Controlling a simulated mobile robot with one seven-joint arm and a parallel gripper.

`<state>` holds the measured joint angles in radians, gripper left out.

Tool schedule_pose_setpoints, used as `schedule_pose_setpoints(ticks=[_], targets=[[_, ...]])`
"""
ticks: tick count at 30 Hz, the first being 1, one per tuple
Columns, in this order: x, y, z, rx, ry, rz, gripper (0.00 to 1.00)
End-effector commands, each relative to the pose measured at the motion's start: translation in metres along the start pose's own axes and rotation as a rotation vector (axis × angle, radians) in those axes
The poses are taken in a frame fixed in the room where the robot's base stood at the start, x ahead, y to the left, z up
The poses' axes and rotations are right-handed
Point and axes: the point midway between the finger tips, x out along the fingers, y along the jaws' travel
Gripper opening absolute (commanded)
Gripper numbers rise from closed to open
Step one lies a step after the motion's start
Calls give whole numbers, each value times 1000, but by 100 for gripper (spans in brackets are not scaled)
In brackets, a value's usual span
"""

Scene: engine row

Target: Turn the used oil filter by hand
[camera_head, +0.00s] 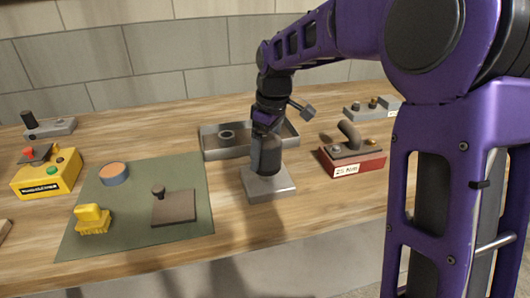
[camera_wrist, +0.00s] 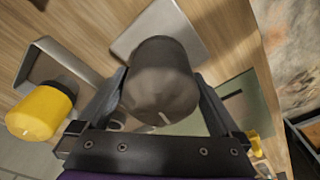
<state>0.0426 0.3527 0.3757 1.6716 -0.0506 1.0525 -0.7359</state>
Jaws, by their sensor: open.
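The used oil filter (camera_head: 265,158) is a dark grey cylinder standing upright on a light grey square block (camera_head: 268,186) near the middle of the bench. My gripper (camera_head: 266,126) is at the filter's top, coming down from above. In the wrist view, the rounded filter end (camera_wrist: 160,88) fills the space between the two fingers of my gripper (camera_wrist: 160,74), one on each side. The jaws are open; I cannot tell whether either finger touches the filter. The filter's top is hidden by my gripper in the head view.
A grey tray (camera_head: 213,152) with a dark ring stands just behind the block. A red box (camera_head: 356,164) with a curved handle is to the right. A green mat (camera_head: 135,232) with a yellow brush (camera_head: 93,219) lies left. A yellow cylinder (camera_wrist: 38,112) shows in the wrist view.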

Motion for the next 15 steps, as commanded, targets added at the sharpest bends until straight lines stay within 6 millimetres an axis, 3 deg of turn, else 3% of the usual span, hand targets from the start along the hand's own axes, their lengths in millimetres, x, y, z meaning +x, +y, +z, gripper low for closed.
schedule_pose_setpoints(ticks=[8,15], targets=[[1,0,0,0,0,0,100],[1,0,0,0,0,0,57]])
